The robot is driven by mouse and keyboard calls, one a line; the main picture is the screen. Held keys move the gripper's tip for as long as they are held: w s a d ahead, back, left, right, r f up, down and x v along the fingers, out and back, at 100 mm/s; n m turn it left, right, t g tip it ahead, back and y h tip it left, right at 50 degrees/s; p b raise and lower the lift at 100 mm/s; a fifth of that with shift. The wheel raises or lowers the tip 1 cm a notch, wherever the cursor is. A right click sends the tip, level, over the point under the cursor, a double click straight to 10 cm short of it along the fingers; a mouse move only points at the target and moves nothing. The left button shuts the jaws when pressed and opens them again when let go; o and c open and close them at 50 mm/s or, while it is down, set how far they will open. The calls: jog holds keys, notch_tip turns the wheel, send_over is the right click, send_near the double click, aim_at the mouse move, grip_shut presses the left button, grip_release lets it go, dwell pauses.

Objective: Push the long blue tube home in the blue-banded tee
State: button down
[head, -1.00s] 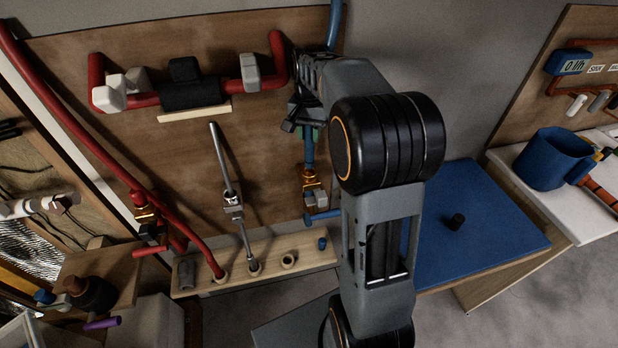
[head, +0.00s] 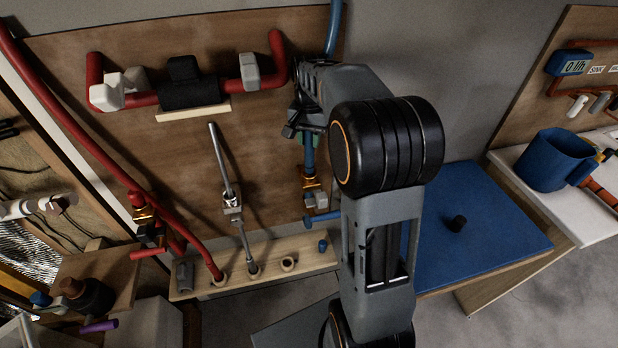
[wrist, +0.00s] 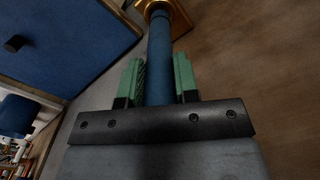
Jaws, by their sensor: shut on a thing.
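The long blue tube (head: 309,156) stands upright against the brown board, below my gripper in the head view. My gripper (head: 307,137) is shut around it; in the wrist view its green fingers (wrist: 159,78) lie on both sides of the tube (wrist: 160,58). The tube's far end meets a brass fitting (wrist: 168,10), which also shows in the head view (head: 312,184) and appears to be the tee. I cannot make out a blue band on it, and how deep the tube sits is unclear. My arm hides part of this area.
A grey valve block and blue lever (head: 323,217) sit just below the fitting. A wooden rack (head: 203,284) with several holes stands below. Red pipes (head: 80,130) run at left. A blue mat (head: 490,240) with a small black piece (head: 458,223) lies at right.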

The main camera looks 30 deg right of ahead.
jog(key=shift+f+b, duration=0.75)
jog(key=shift+f, duration=0.6)
dwell(0.9)
jog(key=c, duration=0.8)
grip_release()
jog(key=shift+r, duration=0.15)
notch_tip(320, 180, up, 14)
jog(key=shift+f+p, duration=0.2)
jog(key=shift+p, duration=0.1)
jog(key=s+a+f+n+t, duration=0.1)
jog(key=s+a+f+n, duration=0.1)
jog(key=s, duration=0.4)
jog(key=s+a+f+n+t, duration=0.1)
jog(key=s+a+f+n, duration=0.2)
jog(key=s+f, duration=0.3)
jog(key=s+a+f+n+t, duration=0.2)
jog(key=s+a+f+n, duration=0.1)
jog(key=s+a+f, duration=0.1)
jog(key=shift+s+a+f, duration=0.2)
jog(key=shift+s+f, duration=0.15)
jog(key=shift+s, duration=0.3)
jog(key=shift+s+a+f, duration=0.2)
jog(key=shift+s+f, duration=0.1)
jog(key=shift+s, duration=0.35)
